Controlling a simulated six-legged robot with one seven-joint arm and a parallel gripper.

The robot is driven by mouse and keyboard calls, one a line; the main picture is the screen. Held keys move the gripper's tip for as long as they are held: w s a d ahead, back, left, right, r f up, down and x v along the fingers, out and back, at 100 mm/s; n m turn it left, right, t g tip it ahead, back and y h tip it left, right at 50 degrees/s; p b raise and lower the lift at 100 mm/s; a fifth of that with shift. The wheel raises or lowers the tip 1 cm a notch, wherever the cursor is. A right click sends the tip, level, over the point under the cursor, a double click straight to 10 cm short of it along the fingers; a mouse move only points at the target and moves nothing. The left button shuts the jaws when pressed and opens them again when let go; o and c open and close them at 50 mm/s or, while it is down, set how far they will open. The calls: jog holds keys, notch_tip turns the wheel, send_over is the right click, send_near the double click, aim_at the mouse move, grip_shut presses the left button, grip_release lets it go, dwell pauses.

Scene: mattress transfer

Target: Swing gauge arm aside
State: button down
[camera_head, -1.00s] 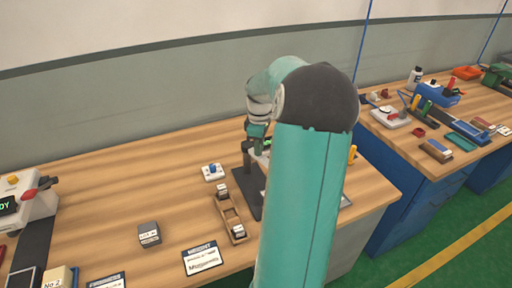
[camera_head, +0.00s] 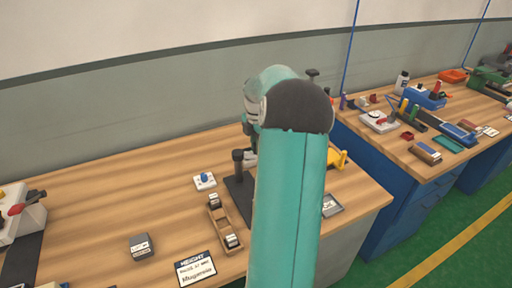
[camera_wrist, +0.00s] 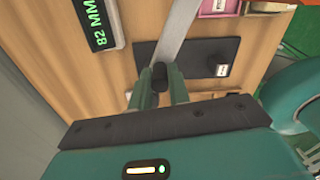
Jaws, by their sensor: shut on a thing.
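In the wrist view my gripper (camera_wrist: 160,86) is shut on a small dark knob (camera_wrist: 159,73). The knob sits at the near end of a flat grey metal bar, the gauge arm (camera_wrist: 178,38). The bar runs over the gauge's dark base plate (camera_wrist: 197,57). In the head view my own arm hides the gripper's fingers and most of the gauge. The near part of the dark base plate (camera_head: 238,203) and a dark upright post (camera_head: 238,163) show left of my arm.
A green "82 MM" display (camera_wrist: 97,22) lies beside the plate. A wooden tray (camera_head: 218,224) with small blocks, a white pad (camera_head: 205,182) with a blue knob, a grey block (camera_head: 142,246) and a height card (camera_head: 196,268) are on the bench.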

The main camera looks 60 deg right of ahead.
jog(key=shift+w+d+n, duration=0.15)
jog(key=shift+d+n, duration=0.1)
jog(key=shift+n, duration=0.25)
jog(key=c, duration=1.3)
grip_release()
jog(key=shift+w, duration=0.1)
jog(key=shift+r, duration=0.1)
notch_tip(320, 180, up, 14)
jog(key=shift+f, duration=0.15)
